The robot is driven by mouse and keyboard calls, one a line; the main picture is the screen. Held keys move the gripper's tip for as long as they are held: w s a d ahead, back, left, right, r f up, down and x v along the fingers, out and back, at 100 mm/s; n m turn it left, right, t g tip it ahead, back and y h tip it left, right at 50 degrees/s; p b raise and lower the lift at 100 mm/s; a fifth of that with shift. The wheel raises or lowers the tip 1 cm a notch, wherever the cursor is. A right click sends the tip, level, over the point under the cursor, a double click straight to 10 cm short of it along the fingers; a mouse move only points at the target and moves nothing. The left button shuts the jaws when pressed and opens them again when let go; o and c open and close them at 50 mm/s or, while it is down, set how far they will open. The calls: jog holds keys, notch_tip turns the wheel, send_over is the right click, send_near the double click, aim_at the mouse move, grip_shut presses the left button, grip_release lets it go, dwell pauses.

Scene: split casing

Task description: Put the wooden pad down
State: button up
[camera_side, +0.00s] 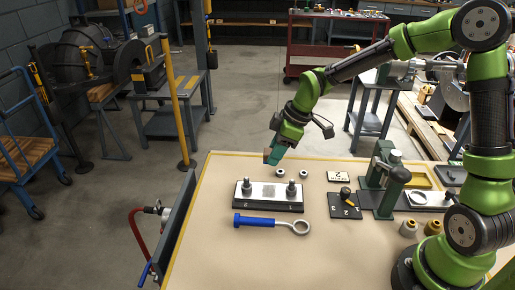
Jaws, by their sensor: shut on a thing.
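My gripper (273,155) hangs over the far left part of the table, pointing down, with teal fingers. It is shut on the wooden pad (267,152), a small brown block that shows only in part at the fingertips. The pad seems to be above the tabletop, behind the dark casing block (268,205) and apart from it.
Two loose nuts (280,173) lie behind the casing. A blue-handled ring wrench (265,221) lies in front. To the right are a numbered black plate (344,207), a cream label block (338,176), a green vise-like fixture (385,178) and brass pieces (408,229). The left tabletop (210,205) is clear.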

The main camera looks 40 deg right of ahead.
jog(key=shift+a, duration=0.25)
jog(key=a+n, duration=0.1)
jog(key=a, duration=0.3)
send_over(213, 194)
jog(key=d, duration=0.1)
jog(key=shift+m, duration=0.5)
jog(key=f, duration=0.4)
jog(key=s+f, duration=0.1)
jog(key=f, duration=0.1)
jog(key=shift+f, duration=2.15)
